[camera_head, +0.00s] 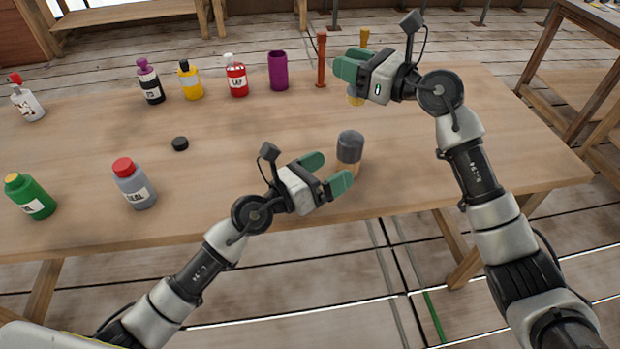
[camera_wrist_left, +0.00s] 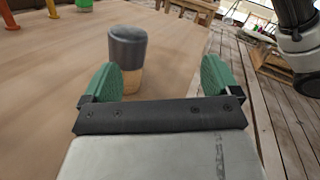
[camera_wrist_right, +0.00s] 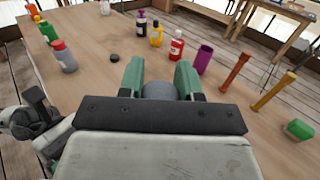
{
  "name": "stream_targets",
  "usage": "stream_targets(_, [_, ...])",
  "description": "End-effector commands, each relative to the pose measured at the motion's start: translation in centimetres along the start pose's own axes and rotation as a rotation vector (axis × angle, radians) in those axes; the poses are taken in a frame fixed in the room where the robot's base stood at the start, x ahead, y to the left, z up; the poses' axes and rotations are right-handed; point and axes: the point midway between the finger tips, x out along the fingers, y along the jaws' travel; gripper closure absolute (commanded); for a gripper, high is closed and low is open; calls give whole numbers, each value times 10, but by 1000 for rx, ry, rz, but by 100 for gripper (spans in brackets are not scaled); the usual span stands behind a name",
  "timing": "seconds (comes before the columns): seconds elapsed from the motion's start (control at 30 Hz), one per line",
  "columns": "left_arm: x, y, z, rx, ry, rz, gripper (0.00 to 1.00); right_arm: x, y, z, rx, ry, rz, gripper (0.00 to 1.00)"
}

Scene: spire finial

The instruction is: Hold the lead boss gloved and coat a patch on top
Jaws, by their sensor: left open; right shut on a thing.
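The lead boss (camera_head: 350,147) looks like a dark grey rounded cap on a tan lower part, upright near the table's front edge. It also shows in the left wrist view (camera_wrist_left: 127,48), ahead of the fingers and nearer the left one. My left gripper (camera_head: 327,172), with green-covered fingers, is open and empty just short of the boss. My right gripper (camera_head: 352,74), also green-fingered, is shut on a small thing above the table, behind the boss. The held thing shows a yellow lower end (camera_head: 355,99) and, in the right wrist view, a grey round top (camera_wrist_right: 159,91).
At the back stand a red bottle (camera_head: 236,77), a yellow bottle (camera_head: 190,80), a purple cup (camera_head: 278,71) and an orange post (camera_head: 321,62). A grey bottle (camera_head: 135,186) and green bottle (camera_head: 31,197) stand left. A black disc (camera_head: 180,143) lies mid-table. A green block (camera_wrist_right: 298,129) lies right.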

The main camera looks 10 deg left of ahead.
Motion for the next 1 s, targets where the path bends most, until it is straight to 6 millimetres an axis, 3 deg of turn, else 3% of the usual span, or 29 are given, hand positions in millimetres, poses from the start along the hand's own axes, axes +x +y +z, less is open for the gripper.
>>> stream_targets(0.2, [-19, 30, -23, 246, 49, 134, 9, 0, 0, 0, 0, 0, 0, 90])
stream_targets(0.4, [-18, 39, -28, 314, 67, 166, 9, 0, 0, 0, 0, 0, 0, 90])
stream_targets(1.0, [80, 56, -32, 314, 68, 163, 9, 0, 0, 0, 0, 0, 0, 90])
